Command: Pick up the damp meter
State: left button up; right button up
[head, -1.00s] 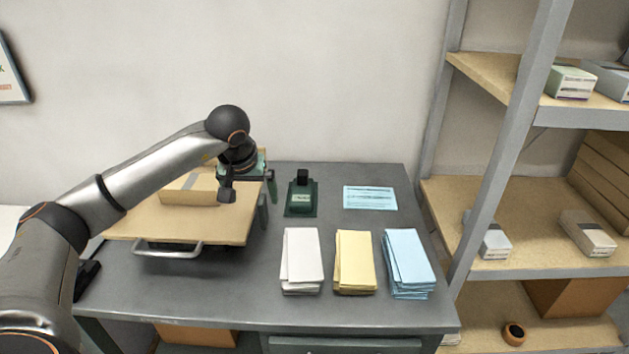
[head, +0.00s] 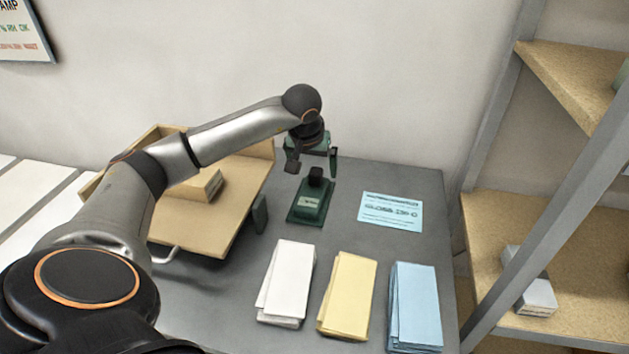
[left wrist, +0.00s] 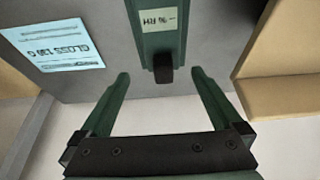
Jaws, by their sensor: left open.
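The damp meter (head: 309,203) is a dark green block with a black knob, standing on a green base on the grey desk, right of the wooden tray. In the left wrist view the meter (left wrist: 157,42) shows its pale "% RH" label, with the black knob towards my gripper. My left gripper (head: 313,162) is open and empty, just above and behind the meter in the head view. In the left wrist view its two green fingers (left wrist: 160,76) are spread, with the knob between and slightly beyond their tips. My right gripper is not in view.
The wooden tray (head: 240,190) with a cardboard box (head: 203,186) stands left of the meter. A blue printed card (head: 390,212) lies to its right. White (head: 287,282), yellow (head: 348,294) and blue (head: 416,305) paper stacks lie in front. A shelf rack (head: 540,228) stands at the right.

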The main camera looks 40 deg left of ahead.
aim_at(314, 177)
pick_arm(q)
jog(key=x, duration=0.7)
jog(key=shift+a+f, duration=0.2)
jog(key=shift+f, duration=0.05)
jog(key=shift+c, duration=0.2)
jog(key=c, duration=1.4)
jog(key=shift+r, duration=0.1)
jog(key=shift+c, duration=0.2)
